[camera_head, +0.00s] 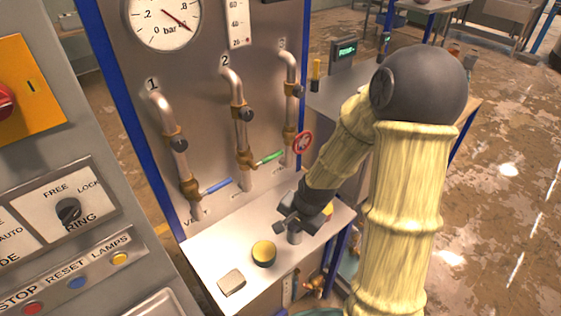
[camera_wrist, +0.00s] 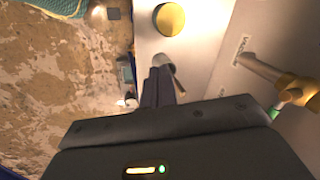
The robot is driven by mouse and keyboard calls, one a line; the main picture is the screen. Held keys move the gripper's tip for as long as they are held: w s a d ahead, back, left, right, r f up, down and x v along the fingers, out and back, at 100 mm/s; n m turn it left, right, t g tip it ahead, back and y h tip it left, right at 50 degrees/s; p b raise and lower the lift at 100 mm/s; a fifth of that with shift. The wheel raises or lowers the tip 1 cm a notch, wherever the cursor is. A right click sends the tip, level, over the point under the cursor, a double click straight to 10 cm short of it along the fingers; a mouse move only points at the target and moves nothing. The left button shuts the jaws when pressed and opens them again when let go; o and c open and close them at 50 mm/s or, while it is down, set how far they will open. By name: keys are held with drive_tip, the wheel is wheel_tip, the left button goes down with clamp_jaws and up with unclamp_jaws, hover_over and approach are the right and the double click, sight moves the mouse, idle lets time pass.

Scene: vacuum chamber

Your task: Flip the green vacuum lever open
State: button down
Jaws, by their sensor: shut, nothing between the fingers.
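The green lever (camera_head: 270,157) is on the pipe marked 2, on the upright metal panel. It slants up to the right from its brass valve (camera_head: 243,160). In the wrist view a small green part (camera_wrist: 289,96) shows at the right edge beside a brass fitting, partly cut off by my gripper's body. My gripper (camera_head: 293,214) is low over the white shelf, below and right of the lever and clear of it. In the wrist view its dark fingers (camera_wrist: 158,88) are together, close to a small grey metal cylinder (camera_wrist: 163,62); I cannot tell whether they touch it.
A blue lever (camera_head: 216,186) is on pipe 1, and a red handwheel (camera_head: 303,142) is on pipe 3. The shelf (camera_head: 222,253) holds a yellow-topped round piece (camera_head: 263,252) and a metal block (camera_head: 231,282). A control cabinet (camera_head: 52,120) stands at the left.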

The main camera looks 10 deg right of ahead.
sight(272, 157)
drive_tip(key=w+f+m+t+y, duration=0.2)
drive_tip(key=w+m+t+y, duration=0.1)
drive_tip(key=w+m, duration=0.65)
drive_tip(key=w+d+r+m+t+p, duration=0.1)
drive_tip(key=w+d+r+m+t, duration=0.3)
drive_tip(key=m, duration=0.8)
drive_tip(key=shift+w+d+r+t+p, duration=0.3)
drive_tip(key=shift+w+d+r+t, duration=0.15)
drive_tip(key=shift+d, duration=0.65)
drive_tip(key=shift+y, duration=0.3)
drive_tip(key=w+a+f+p, duration=0.1)
drive_tip(key=w+a+p, duration=0.3)
drive_tip(key=w+p, duration=0.3)
drive_tip(key=shift+w+f, duration=0.15)
drive_tip(key=shift+w, duration=0.6)
